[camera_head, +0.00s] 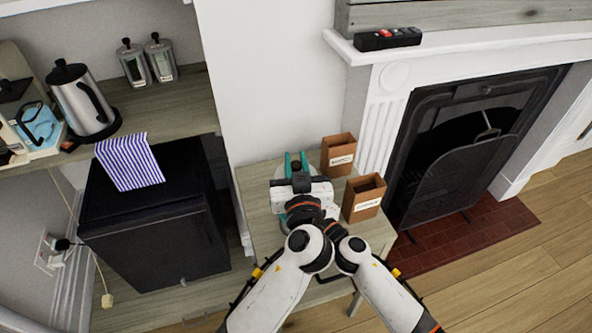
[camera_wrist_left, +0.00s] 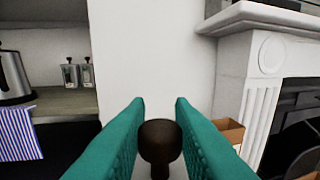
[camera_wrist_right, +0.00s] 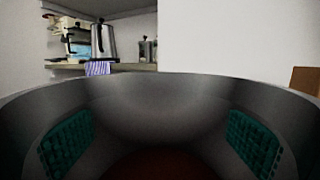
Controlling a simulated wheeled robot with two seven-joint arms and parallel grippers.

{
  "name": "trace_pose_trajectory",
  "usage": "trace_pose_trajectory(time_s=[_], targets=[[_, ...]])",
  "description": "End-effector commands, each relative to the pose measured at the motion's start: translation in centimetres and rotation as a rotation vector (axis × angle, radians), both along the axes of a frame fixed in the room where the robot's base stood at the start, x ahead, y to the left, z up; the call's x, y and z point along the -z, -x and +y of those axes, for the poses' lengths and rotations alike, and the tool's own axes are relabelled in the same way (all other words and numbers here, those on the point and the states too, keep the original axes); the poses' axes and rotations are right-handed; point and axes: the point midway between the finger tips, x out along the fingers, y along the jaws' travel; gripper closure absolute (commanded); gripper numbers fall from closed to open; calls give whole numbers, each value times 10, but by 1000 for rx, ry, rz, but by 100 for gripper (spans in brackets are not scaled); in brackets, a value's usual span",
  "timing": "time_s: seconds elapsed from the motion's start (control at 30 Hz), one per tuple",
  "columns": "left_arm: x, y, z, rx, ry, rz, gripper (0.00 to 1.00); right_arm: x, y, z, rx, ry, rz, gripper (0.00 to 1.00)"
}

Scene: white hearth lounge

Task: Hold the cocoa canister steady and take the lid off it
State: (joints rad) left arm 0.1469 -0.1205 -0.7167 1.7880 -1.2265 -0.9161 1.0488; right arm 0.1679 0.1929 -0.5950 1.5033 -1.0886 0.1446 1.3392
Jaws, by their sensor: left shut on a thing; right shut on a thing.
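My left gripper (camera_head: 296,160) is over the small wooden table in the head view. In the left wrist view its teal fingers are closed in on both sides of a dark brown knob (camera_wrist_left: 160,142), which looks like the lid's; the lid below it is out of sight. In the right wrist view a wide dark grey curved wall, the cocoa canister (camera_wrist_right: 160,95), fills the lower half, with reddish brown low in the middle. The teal pads of my right gripper (camera_wrist_right: 160,145) show at its two sides. My arms largely hide the canister in the head view. I cannot tell whether lid and canister touch.
Two brown labelled boxes (camera_head: 338,154) (camera_head: 363,197) stand close on the table's right side. The fireplace (camera_head: 470,140) is beyond them. To the left are a black fridge (camera_head: 150,215) with a striped cloth (camera_head: 129,162), and a shelf with a kettle (camera_head: 82,100).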

Motion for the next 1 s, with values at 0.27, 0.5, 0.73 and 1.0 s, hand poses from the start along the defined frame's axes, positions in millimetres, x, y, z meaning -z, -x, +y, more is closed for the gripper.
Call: trace_pose_trajectory(time_s=[0.27,0.5,0.73,1.0], targets=[[-1,0,0,0,0,0,100,0,0,0,0,0,0,17],[-1,0,0,0,-1,0,100,0,0,0,0,0,0,3],[-1,0,0,0,-1,0,100,1,5,-5,1,0,1,3],[-2,0,0,0,-1,0,100,2,45,-39,1,2,2,3]])
